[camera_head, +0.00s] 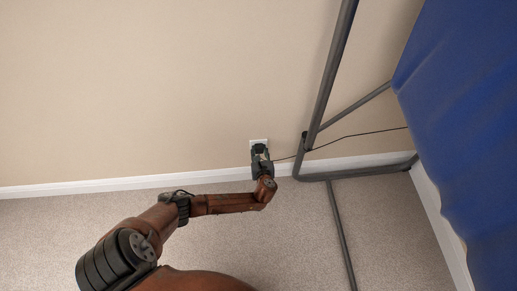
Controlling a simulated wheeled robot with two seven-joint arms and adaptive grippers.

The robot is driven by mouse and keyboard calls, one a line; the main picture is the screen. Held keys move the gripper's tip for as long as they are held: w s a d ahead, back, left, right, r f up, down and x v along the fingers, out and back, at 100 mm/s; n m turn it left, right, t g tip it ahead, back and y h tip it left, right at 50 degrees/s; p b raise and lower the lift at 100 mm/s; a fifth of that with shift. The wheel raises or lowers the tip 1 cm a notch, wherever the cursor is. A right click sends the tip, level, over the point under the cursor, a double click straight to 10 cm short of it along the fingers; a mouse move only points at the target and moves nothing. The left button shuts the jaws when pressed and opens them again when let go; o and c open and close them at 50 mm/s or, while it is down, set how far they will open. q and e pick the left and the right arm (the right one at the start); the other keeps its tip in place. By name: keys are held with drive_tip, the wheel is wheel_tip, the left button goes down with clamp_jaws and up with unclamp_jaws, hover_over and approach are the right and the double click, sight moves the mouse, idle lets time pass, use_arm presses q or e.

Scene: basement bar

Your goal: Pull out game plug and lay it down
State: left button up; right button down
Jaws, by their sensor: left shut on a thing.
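My left gripper (261,161) is at the wall outlet (258,142), low on the beige wall just above the baseboard. It is shut on the game plug, which is mostly hidden by the gripper's fingers. A thin dark cord (345,139) runs from beside the gripper to the right, past the metal frame. I cannot tell whether the plug is still seated in the outlet. My right gripper is not in view.
A grey metal tube frame (330,84) stands close to the right of the gripper, with a foot bar on the floor. A blue cloth (465,110) hangs at the right. The carpet (60,240) on the left is clear.

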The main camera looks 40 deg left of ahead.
use_arm(q)
clamp_jaws()
drive_tip(key=shift+s+d, duration=0.1)
drive_tip(key=shift+s+d+p, duration=0.5)
drive_tip(key=shift+d+p, duration=0.1)
drive_tip(key=shift+s+d+p, duration=1.05)
drive_tip(key=shift+s+d, duration=0.3)
drive_tip(key=shift+d, duration=0.25)
